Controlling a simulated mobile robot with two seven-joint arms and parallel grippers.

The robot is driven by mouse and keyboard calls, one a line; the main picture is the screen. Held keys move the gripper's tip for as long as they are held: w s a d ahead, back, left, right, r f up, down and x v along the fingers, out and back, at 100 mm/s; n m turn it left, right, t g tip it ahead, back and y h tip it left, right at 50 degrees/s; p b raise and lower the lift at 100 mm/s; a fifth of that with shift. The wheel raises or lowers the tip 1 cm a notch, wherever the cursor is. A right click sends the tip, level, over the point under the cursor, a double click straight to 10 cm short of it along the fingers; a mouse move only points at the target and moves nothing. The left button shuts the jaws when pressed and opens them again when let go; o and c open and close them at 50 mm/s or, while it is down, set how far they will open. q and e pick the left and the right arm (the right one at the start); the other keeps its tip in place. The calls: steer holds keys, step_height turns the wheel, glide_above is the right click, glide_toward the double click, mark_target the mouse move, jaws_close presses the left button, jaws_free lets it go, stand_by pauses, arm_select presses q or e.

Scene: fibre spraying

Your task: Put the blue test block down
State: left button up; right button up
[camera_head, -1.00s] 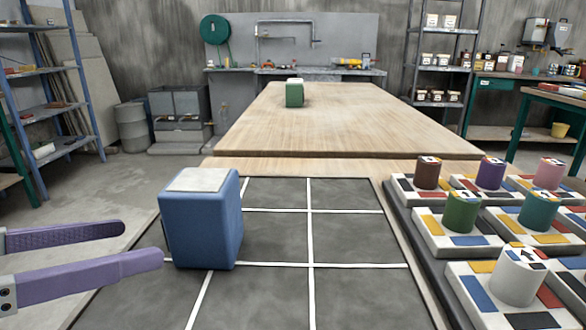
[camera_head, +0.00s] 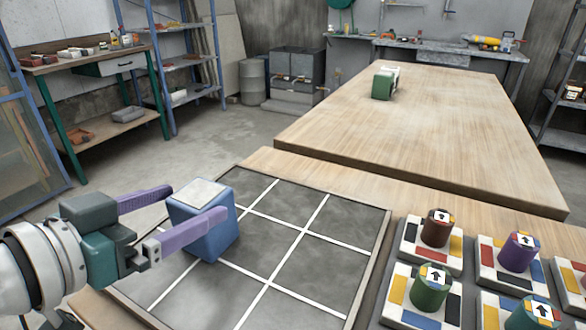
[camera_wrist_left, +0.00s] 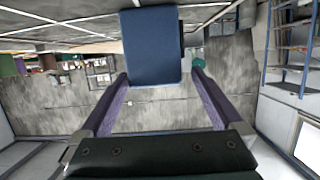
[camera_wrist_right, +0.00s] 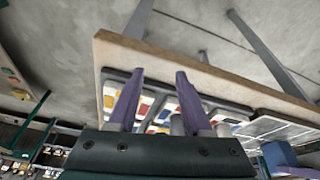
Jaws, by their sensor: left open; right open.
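The blue block (camera_head: 210,242), with a pale top, stands upright on the dark gridded mat (camera_head: 265,305), near its left edge. My left gripper (camera_head: 199,200) is open at the block. Its near finger overlaps the block's front in the head view, and its far finger reaches behind the left side. In the left wrist view the block (camera_wrist_left: 152,45) appears between the spread fingertips (camera_wrist_left: 160,72), with a visible gap on the right; contact cannot be judged. My right gripper (camera_wrist_right: 160,72) is open and empty; the block (camera_wrist_right: 280,157) shows at the lower right of its view.
Coloured cylinders, including a brown one (camera_head: 437,230) and a green one (camera_head: 430,290), stand on patterned blocks right of the mat. A green block (camera_head: 382,86) lies on the long wooden table (camera_head: 440,140) behind. The rest of the mat is empty.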

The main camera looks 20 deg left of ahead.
mark_target(217, 191)
arm_select(q)
steer(key=shift+d+x, duration=0.15)
steer(key=shift+x, duration=1.4)
steer(key=shift+d+x, duration=0.15)
steer(key=shift+x, duration=1.45)
steer(key=shift+r, duration=0.1)
steer(key=shift+c, duration=0.2)
jaws_close()
